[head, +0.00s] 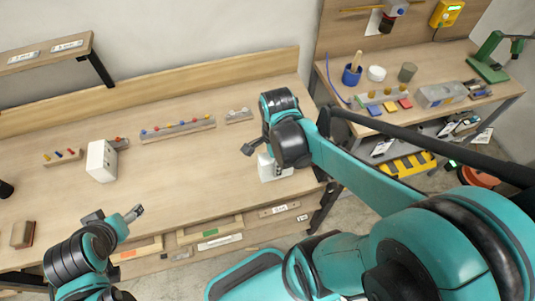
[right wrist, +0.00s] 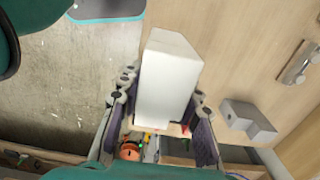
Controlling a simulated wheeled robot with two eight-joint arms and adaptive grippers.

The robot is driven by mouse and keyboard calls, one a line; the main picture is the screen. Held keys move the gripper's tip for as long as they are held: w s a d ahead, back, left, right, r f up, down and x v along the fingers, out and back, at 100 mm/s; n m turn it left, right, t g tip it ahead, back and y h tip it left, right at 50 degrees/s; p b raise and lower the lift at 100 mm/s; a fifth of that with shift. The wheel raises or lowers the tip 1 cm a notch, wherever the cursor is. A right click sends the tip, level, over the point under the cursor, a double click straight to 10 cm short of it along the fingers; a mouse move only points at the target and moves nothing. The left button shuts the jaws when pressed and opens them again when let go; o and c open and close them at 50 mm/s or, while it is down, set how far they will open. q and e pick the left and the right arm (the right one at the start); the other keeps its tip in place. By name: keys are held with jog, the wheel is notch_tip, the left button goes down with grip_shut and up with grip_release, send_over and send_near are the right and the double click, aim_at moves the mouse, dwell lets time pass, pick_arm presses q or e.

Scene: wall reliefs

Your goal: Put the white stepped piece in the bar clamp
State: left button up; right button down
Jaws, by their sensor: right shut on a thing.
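The white stepped piece (right wrist: 168,85) is between the fingers of my right gripper (right wrist: 160,115) in the right wrist view. The gripper is shut on it. In the head view the piece (head: 273,168) shows below my right gripper (head: 262,152), over the front right part of the bench; the arm hides part of it. I cannot tell whether it touches the bench. My left gripper (head: 128,216) is empty near the bench's front edge; its finger opening is unclear. I cannot pick out the bar clamp with certainty. A white block (head: 101,161) with small dark marks stands on the left of the bench.
A grey stepped block (right wrist: 246,121) lies near the held piece. Grey strips with coloured knobs (head: 178,130) line the back of the bench (head: 200,180). The bench middle is clear. A second bench with tools (head: 415,105) stands at the right.

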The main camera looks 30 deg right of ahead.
jog(key=shift+s+d+r, duration=0.1)
jog(key=shift+s+r, duration=0.1)
jog(key=shift+s, duration=0.1)
jog(key=shift+d, duration=0.25)
jog(key=s+d+r+p, duration=0.1)
jog(key=s+d, duration=0.2)
jog(key=d, duration=0.7)
jog(key=s+d, duration=0.4)
jog(key=d, duration=0.7)
jog(key=w+f+b, duration=0.1)
jog(key=w+f, duration=0.2)
jog(key=w+a+f+b, duration=0.1)
jog(key=w+f+b, duration=0.1)
jog(key=w+f, duration=0.2)
jog(key=w+f+b, duration=0.2)
jog(key=w+f, duration=0.2)
jog(key=shift+w+a, duration=0.2)
jog(key=shift+a, duration=0.2)
jog(key=shift+r, duration=0.1)
